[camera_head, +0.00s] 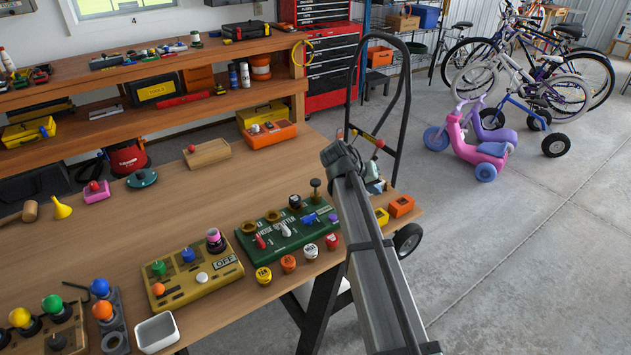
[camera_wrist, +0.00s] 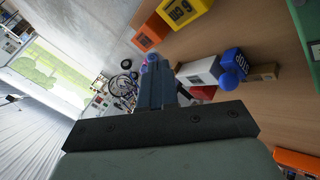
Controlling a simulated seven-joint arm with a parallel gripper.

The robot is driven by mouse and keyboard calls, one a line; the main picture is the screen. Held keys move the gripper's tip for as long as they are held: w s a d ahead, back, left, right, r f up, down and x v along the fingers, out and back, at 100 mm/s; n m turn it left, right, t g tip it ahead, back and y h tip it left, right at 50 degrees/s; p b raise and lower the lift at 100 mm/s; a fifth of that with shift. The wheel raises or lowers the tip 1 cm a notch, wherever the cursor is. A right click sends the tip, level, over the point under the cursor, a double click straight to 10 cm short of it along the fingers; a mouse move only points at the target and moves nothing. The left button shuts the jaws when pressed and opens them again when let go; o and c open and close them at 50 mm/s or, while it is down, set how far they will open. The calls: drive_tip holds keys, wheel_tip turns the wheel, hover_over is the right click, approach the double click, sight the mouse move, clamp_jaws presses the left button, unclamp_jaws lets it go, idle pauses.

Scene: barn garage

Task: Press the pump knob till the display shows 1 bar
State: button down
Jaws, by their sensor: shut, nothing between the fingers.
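My gripper (camera_wrist: 155,75) is shut and empty, its fingers over the right end of the workbench. In the head view my arm crosses that end and the fingers cannot be made out. A mustard control panel (camera_head: 192,283) on the bench has a display reading OFF (camera_head: 224,263), a green knob (camera_head: 158,267), a blue knob (camera_head: 188,255), a white button (camera_head: 202,277) and a pink-topped black knob (camera_head: 214,240). I cannot tell which knob is the pump knob. No display reading in bar is legible. In the wrist view a white block (camera_wrist: 198,73) lies beside the fingers, partly hidden.
A green panel (camera_head: 268,242) with switches stands left of my arm. An orange block (camera_head: 401,205) and a yellow block (camera_head: 381,216) sit near the bench's right edge. A blue STOP block (camera_wrist: 234,58) shows in the wrist view. The bench middle (camera_head: 150,215) is mostly clear.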

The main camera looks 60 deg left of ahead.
sight(313, 182)
drive_tip(key=s+a+r+y, duration=0.2)
drive_tip(key=s+a+r, duration=1)
drive_tip(key=a, duration=0.1)
drive_tip(key=shift+s+a+n+t+y, duration=0.2)
drive_tip(key=shift+a+n+t+y, duration=0.1)
drive_tip(key=shift+n+y, duration=0.1)
drive_tip(key=shift+f, duration=4.35)
drive_tip(key=shift+f, duration=0.15)
drive_tip(key=shift+f, duration=0.3)
